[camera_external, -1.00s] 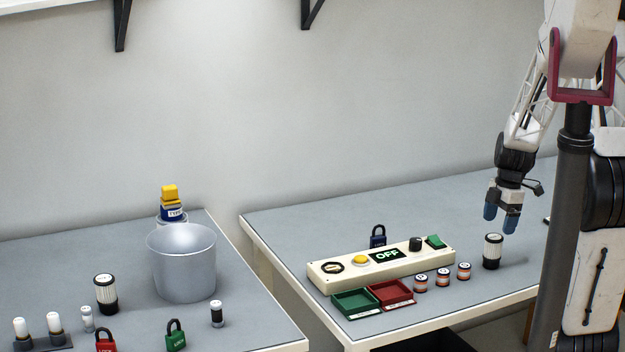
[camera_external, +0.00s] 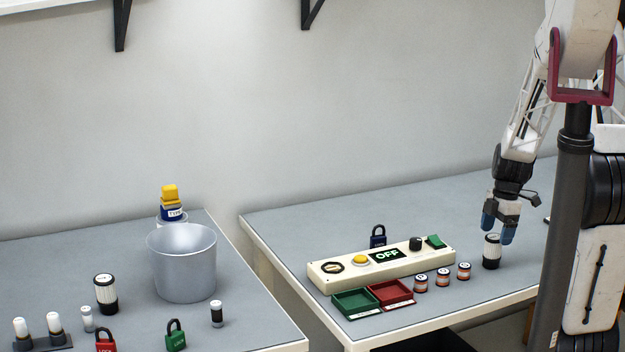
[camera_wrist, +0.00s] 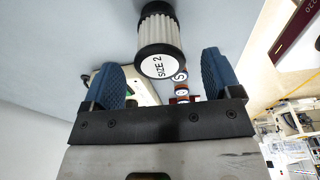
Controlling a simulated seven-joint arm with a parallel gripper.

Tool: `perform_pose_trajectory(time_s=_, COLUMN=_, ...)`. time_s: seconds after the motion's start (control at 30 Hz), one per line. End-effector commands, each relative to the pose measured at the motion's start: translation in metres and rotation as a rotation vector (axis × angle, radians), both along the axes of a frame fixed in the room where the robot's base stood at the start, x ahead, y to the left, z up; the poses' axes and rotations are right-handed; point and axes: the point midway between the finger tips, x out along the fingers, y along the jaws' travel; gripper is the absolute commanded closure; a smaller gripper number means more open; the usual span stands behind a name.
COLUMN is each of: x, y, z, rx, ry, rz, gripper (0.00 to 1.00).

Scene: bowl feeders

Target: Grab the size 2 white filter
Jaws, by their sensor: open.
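The size 2 white filter (camera_external: 491,252) is a white pleated cylinder with black ends, upright on the right table. In the wrist view the filter (camera_wrist: 159,42) shows its "SIZE 2" label and lies ahead of the gap between the fingers. My gripper (camera_external: 497,229) has blue fingertips and is just above the filter's top, pointing down. In the wrist view my gripper (camera_wrist: 168,80) is open, with nothing visible held between its fingers. Whether the fingertips reach beside the filter's top is hard to tell.
Several small orange-and-white jars (camera_external: 443,277) stand left of the filter. A similar filter (camera_external: 106,293) and a metal bucket (camera_external: 184,263) stand on the left table.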

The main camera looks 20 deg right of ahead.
Motion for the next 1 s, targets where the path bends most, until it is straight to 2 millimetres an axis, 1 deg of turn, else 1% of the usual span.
perform_pose_trajectory(time_s=0.3, x=0.000, y=0.006, z=-0.031, rx=0.001, ry=0.003, rz=-0.001, gripper=0.16)
perform_pose_trajectory(time_s=0.5, x=0.001, y=0.008, z=-0.046, rx=0.000, ry=0.001, rz=0.001, gripper=0.16)
perform_pose_trajectory(time_s=1.0, x=0.001, y=0.008, z=-0.048, rx=0.000, ry=0.000, rz=0.000, gripper=0.16)
